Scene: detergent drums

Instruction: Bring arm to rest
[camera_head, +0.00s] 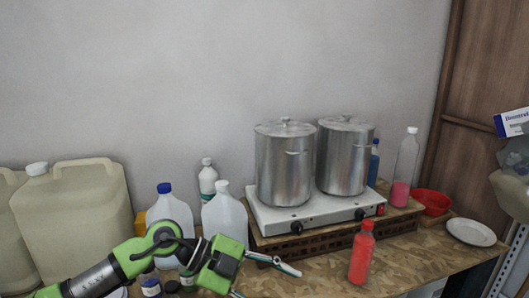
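My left arm comes in from the lower left, green and black. My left gripper (268,284) is over the front of the table, left of a red bottle (362,254). Its fingers are spread apart, and I see nothing between them. The lower finger is partly cut off by the bottom edge of the view. The red bottle stands upright on the table, apart from the gripper. My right gripper is not in view.
Two steel pots (284,165) stand on a white double burner (330,213) behind the gripper. Clear jugs (225,216) and large beige drums (75,210) stand on the left. A red bowl (433,203) and a white plate (470,232) are on the right. Bare tabletop (410,258) lies right of the red bottle.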

